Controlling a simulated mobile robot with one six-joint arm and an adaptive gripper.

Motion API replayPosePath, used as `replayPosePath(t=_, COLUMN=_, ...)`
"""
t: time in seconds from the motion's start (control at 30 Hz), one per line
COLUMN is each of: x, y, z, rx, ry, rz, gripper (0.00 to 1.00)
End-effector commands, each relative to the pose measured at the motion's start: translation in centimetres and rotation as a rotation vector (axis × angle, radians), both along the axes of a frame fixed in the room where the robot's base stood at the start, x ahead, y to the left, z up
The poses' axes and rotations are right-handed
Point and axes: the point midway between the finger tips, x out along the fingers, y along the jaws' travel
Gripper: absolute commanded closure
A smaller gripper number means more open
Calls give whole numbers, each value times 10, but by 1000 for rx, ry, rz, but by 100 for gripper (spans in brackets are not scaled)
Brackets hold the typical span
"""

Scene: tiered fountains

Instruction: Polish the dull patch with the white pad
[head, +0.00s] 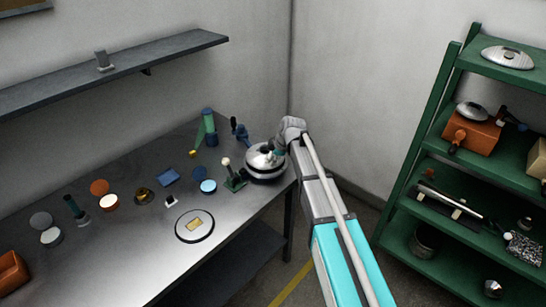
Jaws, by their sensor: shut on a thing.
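My arm reaches in from the lower right, and my gripper (277,156) is at the silver domed round piece (262,174) at the table's right end. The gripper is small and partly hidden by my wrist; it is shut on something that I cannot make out. I cannot tell whether it touches the dome. I cannot tell which pad is the white one.
A green stand with a white ball (232,178) is close left of the dome. A wall shelf (150,62) overhangs the table; a green rack (450,145) stands right.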

Motion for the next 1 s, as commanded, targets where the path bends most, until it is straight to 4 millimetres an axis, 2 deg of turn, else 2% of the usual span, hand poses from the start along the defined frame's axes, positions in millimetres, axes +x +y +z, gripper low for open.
replayPosePath(t=0.27, x=-1, y=-2, z=4, rx=0, ry=-1, rz=-1, gripper=100)
replayPosePath(t=1.0, x=-13, y=-20, z=51, rx=0, ry=-1, rz=-1, gripper=100)
